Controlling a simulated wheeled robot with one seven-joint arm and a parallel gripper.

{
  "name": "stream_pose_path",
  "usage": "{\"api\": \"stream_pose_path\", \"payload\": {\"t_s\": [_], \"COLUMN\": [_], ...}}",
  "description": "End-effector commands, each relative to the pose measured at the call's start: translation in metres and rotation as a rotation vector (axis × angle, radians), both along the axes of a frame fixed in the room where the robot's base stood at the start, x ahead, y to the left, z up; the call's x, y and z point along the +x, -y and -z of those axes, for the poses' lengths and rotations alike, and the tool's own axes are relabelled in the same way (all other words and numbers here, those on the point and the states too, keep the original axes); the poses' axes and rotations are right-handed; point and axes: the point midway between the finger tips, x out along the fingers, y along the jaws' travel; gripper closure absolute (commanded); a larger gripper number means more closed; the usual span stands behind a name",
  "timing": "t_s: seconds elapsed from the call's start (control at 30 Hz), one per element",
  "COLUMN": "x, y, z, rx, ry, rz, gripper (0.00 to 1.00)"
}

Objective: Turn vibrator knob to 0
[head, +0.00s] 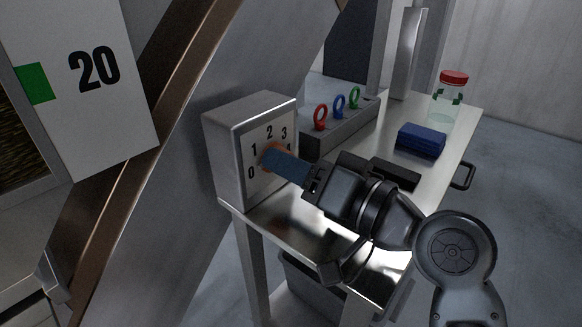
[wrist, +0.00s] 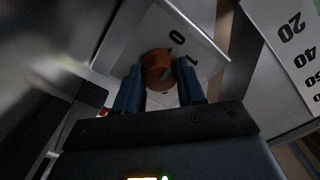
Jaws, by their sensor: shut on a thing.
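The vibrator box (head: 222,150) is a grey metal box with a white dial face numbered from 0 upward, standing on the left end of the metal table. Its orange-brown knob (wrist: 158,70) sits between the two blue fingers of my gripper (wrist: 160,80) in the wrist view, near the 0 and 1 marks. In the head view my gripper (head: 272,160) reaches the dial from the right and covers most of the knob, with only an orange edge showing. The gripper is shut on the knob. A pointer mark on the knob is too dark to read surely.
Behind the box, a grey holder (head: 335,130) carries red, blue and green rings. A blue block (head: 421,139) and a clear red-lidded jar (head: 449,100) stand farther right on the table (head: 300,228). A white panel marked 20 (head: 125,120) is at upper left.

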Motion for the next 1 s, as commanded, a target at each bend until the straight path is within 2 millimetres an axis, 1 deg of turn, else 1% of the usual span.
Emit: {"api": "stream_pose_path", "payload": {"t_s": [0.03,0.23,0.27,0.5,0.77,0.87,1.0], "x": [-0.001,-0.001,-0.001,0.000,-0.001,-0.005,-0.019], "y": [-0.001,-0.001,-0.001,0.000,0.001,0.008,0.025], "z": [0.003,0.003,0.003,0.001,0.001,0.001,0.001], "rx": [-0.003,-0.003,-0.003,-0.002,0.000,0.000,0.000], "ry": [-0.005,-0.006,-0.006,-0.004,-0.003,-0.003,-0.004], "rz": [-0.003,-0.004,-0.004,-0.002,-0.001,0.002,0.002], "gripper": [0.91,0.91,0.58,0.36,0.36,0.36,0.36]}}
